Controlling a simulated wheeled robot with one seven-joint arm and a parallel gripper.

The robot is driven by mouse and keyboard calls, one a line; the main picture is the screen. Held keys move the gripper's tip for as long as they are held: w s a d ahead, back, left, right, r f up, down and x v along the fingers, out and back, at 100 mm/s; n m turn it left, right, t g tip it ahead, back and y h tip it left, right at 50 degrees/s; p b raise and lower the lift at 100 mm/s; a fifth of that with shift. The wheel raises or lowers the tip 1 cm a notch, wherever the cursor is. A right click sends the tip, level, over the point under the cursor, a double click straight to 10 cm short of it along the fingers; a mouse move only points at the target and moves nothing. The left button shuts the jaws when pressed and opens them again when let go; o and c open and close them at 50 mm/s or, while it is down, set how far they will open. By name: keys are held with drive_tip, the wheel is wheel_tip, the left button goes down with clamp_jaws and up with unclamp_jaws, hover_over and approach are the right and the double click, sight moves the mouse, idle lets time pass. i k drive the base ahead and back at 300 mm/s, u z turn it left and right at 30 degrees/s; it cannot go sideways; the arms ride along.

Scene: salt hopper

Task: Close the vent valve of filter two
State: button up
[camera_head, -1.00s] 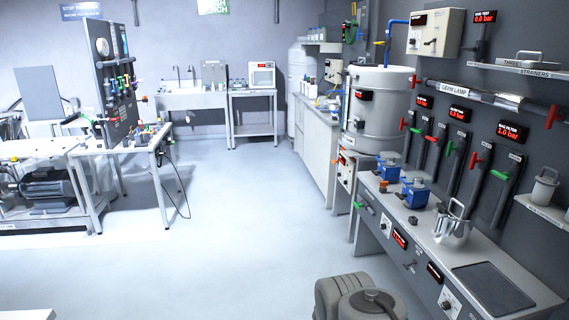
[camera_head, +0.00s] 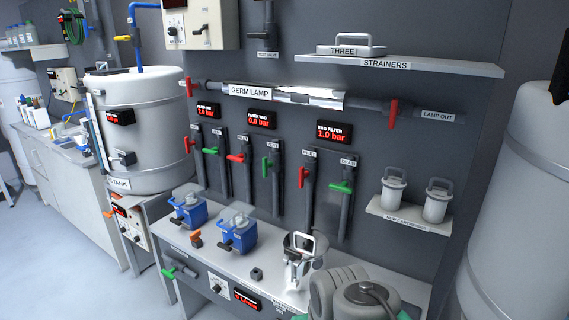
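A row of valves with red and green handles is on the dark wall panel. The filter two display (camera_head: 261,118) reads 0.0 bar. Below it, a red handle (camera_head: 236,158) lies crosswise to its pipe. To its right a green handle (camera_head: 267,166) points along its pipe; its small label looks like "VENT". The filter one display (camera_head: 207,110) is to the left, and the bag filter display (camera_head: 333,131), reading 1.0 bar, is to the right.
Below the valves, a bench (camera_head: 272,292) carries two blue units (camera_head: 237,231) and a metal pot (camera_head: 301,264) with a handle. A grey rounded body at the bottom looks like my own arm. A shelf with cartridges (camera_head: 436,203) and a large tank (camera_head: 525,180) are on the right.

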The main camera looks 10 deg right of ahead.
sight(266, 165)
drive_tip(key=z, duration=0.35)
drive_tip(key=k, duration=0.3)
drive_tip(key=u, duration=1.75)
drive_tip(key=i, duration=0.85)
drive_tip(key=u, duration=0.45)
drive_tip(key=i, duration=0.85)
drive_tip(key=z, duration=0.95)
drive_tip(key=i, duration=0.85)
drive_tip(key=z, duration=0.75)
